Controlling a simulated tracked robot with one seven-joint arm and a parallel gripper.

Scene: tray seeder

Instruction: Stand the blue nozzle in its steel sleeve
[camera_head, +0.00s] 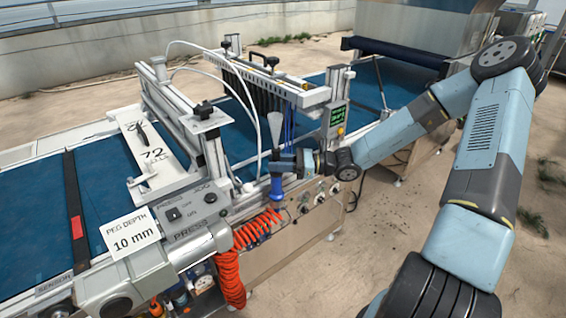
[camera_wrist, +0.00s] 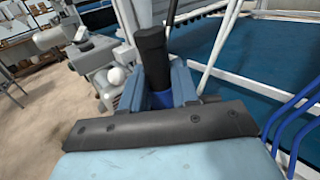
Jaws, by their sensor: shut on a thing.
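The blue nozzle (camera_head: 277,188) is roughly upright at the near side of the machine. A black part rises above its blue body. My gripper (camera_head: 282,164) is shut around it from the right, with the blue part hanging below the fingers. In the wrist view, the nozzle's black upper part (camera_wrist: 152,55) stands between the fingers (camera_wrist: 155,92), with a little blue showing below. A grey tapered piece stands just above the gripper in the head view; I cannot tell whether it belongs to the nozzle. I cannot make out the steel sleeve for certain.
A control panel (camera_head: 318,197) with knobs is below and right of the nozzle. An orange coiled hose (camera_head: 231,270) hangs at the front. The press box (camera_head: 187,212) is left. White tubes and a gantry (camera_head: 270,82) crowd behind. A green-lit display (camera_head: 337,116) stands right.

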